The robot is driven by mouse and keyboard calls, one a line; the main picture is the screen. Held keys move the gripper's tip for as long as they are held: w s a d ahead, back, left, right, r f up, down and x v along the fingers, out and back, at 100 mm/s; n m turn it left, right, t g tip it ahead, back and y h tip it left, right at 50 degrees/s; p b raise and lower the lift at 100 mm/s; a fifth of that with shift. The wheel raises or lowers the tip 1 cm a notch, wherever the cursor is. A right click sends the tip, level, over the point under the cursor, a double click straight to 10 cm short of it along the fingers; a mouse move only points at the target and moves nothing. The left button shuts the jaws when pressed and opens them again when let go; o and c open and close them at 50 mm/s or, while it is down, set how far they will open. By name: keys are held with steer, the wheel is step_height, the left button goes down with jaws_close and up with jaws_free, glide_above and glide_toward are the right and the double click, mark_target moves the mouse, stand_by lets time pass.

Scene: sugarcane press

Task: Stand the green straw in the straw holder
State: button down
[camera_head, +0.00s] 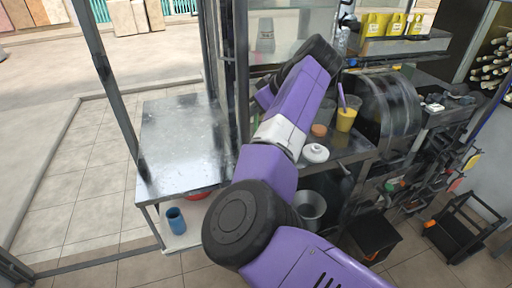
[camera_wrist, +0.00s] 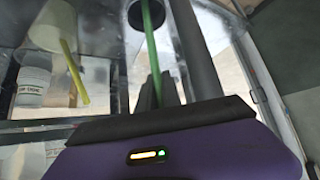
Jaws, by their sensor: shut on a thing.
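In the wrist view the green straw (camera_wrist: 151,50) is long and thin and runs away from my gripper (camera_wrist: 159,92). My gripper is shut on its near part. The straw's far end overlaps a dark round cup-like thing (camera_wrist: 146,13) at the top edge, which looks like the straw holder. I cannot tell whether that end is inside it or above it. In the head view my arm hides the fingers, the green straw and the holder.
A cup of yellow juice (camera_head: 346,120) and a white lidded jar (camera_head: 315,153) stand right of my arm. The dark press drum (camera_head: 388,106) is beyond. A metal table (camera_head: 182,140) at left is clear. A dark post (camera_wrist: 198,50) rises close beside the straw.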

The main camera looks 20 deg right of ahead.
steer(key=shift+f+b, duration=0.65)
steer(key=shift+f, duration=0.9)
steer(key=c, duration=1.5)
jaws_free()
steer(key=shift+o, duration=0.2)
steer(key=shift+r, duration=0.1)
step_height(320, 180, up, 7)
steer(key=p, duration=0.5)
